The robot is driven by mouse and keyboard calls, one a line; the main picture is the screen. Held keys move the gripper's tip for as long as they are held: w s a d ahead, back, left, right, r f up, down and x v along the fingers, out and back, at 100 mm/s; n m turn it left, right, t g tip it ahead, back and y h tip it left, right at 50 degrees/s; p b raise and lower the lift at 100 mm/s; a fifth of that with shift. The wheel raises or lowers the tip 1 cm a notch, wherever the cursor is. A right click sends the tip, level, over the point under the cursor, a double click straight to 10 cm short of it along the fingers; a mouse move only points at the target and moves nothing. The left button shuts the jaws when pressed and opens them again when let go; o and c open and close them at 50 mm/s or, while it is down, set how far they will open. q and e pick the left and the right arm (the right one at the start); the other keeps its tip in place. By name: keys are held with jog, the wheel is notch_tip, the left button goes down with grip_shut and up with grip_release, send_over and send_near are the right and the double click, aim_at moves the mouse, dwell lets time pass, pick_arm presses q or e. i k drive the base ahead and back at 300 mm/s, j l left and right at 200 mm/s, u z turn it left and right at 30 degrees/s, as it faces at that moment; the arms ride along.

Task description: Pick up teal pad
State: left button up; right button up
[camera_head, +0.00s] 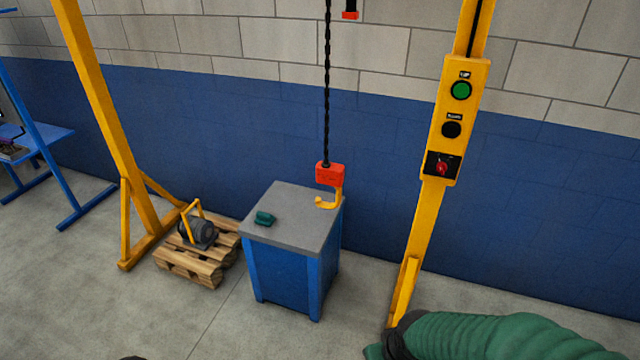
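A small teal pad (264,218) lies on the grey top of a blue cabinet (282,270), near its left side. Nothing touches the pad from above. A green-sleeved arm, which looks like my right arm, comes in at the bottom right. Its dark end (401,337) is at the lower edge, well away from the pad, and its fingers cannot be made out. My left gripper is not clearly in view; only a dark sliver shows at the bottom edge.
An orange hook (329,202) under a red block (329,174) hangs on a black chain above the cabinet's right side. A yellow post with a button box (456,120) stands right. A pallet (190,266) with a motor (199,232) stands left, beside another yellow post (110,110).

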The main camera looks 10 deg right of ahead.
aim_at(263, 219)
jog(key=i+j+z, duration=0.2)
jog(key=i, duration=0.35)
jog(key=i+z, duration=0.2)
jog(key=i, duration=0.4)
jog(key=i+j+z, duration=0.2)
jog(key=i, duration=0.3)
jog(key=i+j+z, duration=0.15)
jog(key=i+j, duration=0.3)
jog(key=i, duration=0.1)
